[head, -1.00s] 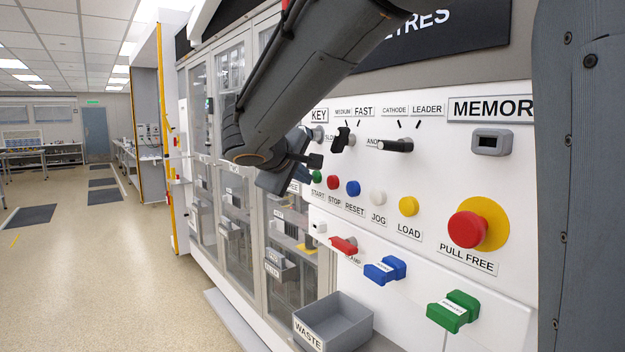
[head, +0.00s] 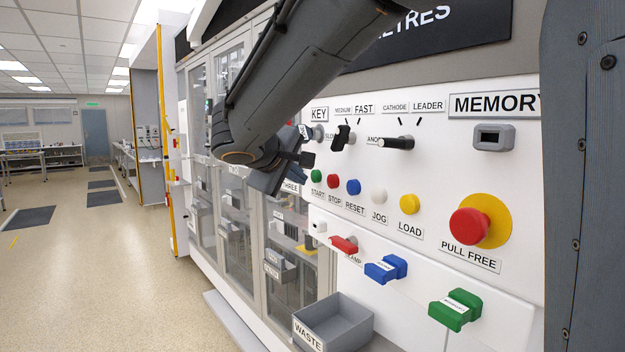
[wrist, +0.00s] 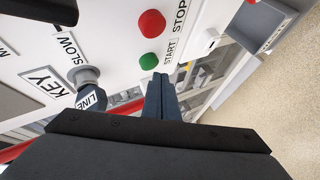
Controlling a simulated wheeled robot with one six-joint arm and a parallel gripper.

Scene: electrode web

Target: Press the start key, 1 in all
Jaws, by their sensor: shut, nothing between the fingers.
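The green start key (head: 316,176) is a round button on the white panel, above the label START. It also shows in the wrist view (wrist: 149,62), just beyond my fingertips. My gripper (wrist: 160,78) is shut and empty, its fingers pointing toward the panel next to the green key. In the head view my gripper (head: 306,159) is up and to the left of the green key. A gap seems to remain between fingertips and key, though its depth is hard to tell. The red stop key (head: 333,181) is to the right of the green one.
Blue reset (head: 353,187), white jog (head: 378,196) and yellow load (head: 409,204) buttons continue the row. A key switch with a LINE tag (wrist: 91,97) is near my fingers. A large red pull-free knob (head: 469,226) and a grey waste bin (head: 335,322) are further off.

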